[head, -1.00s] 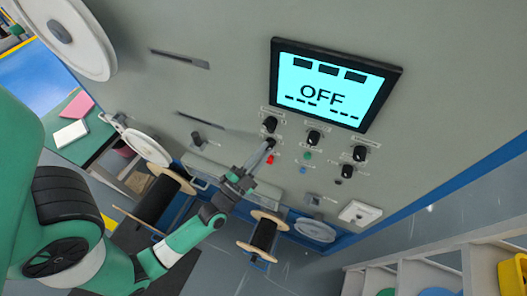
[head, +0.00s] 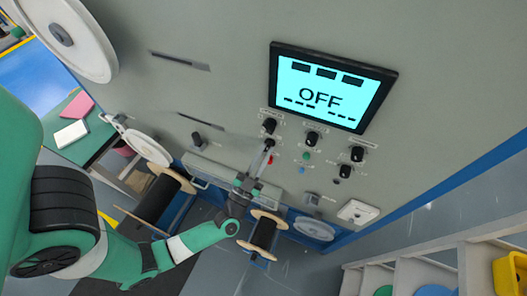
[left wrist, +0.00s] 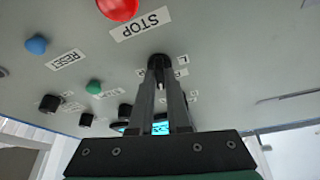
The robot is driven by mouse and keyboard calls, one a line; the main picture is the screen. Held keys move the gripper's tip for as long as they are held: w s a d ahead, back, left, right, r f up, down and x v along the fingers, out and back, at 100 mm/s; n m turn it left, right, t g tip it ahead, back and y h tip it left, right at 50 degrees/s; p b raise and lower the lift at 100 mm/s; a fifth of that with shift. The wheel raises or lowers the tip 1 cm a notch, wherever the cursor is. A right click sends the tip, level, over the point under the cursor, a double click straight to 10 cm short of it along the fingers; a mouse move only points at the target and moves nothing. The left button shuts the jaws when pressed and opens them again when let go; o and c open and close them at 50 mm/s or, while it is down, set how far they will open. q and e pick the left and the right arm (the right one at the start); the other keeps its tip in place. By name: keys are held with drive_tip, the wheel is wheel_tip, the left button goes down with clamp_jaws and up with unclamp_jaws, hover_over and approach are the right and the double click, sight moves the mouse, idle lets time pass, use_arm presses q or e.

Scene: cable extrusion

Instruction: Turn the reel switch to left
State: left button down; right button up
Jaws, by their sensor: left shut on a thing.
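A small black knob (head: 270,142), the reel switch as far as I can tell, is on the grey machine panel (head: 200,105) below the display. In the left wrist view the black knob (left wrist: 158,61) sits between my fingertips, with an "L" label on its right. My left gripper (head: 266,149) reaches up to the panel and is shut on this knob; it also shows in the left wrist view (left wrist: 160,72). The fingers hide part of the knob, so its exact pointing direction cannot be told. My right gripper is not in view.
The display (head: 328,88) reads "OFF". Other black knobs (head: 312,138), a green button (head: 306,156), a blue button (head: 301,170) and a red STOP button (left wrist: 118,6) are close by. Cable spools (head: 262,233) stand below the panel. A shelf (head: 400,277) is at lower right.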

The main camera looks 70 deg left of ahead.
use_arm(q)
drive_tip(key=n+g+y, duration=0.1)
drive_tip(key=n, duration=0.2)
drive_tip(key=n+g+y, duration=0.1)
drive_tip(key=n, duration=0.2)
drive_tip(key=n+g+y, duration=0.1)
drive_tip(key=n, duration=0.2)
drive_tip(key=shift+w+d+n+g+y, duration=0.2)
drive_tip(key=shift+w+n+g+y, duration=0.05)
drive_tip(key=shift+n+g+y, duration=0.05)
drive_tip(key=n+g, duration=0.2)
drive_tip(key=n, duration=0.2)
drive_tip(key=n+g, duration=0.2)
drive_tip(key=n, duration=0.2)
drive_tip(key=shift+d+r+y, duration=0.1)
drive_tip(key=shift+r+y, duration=0.05)
drive_tip(key=shift+y, duration=0.25)
drive_tip(key=c, duration=0.9)
unclamp_jaws()
drive_tip(key=b+v, duration=0.2)
drive_tip(key=v, duration=0.9)
drive_tip(key=shift+d, duration=0.3)
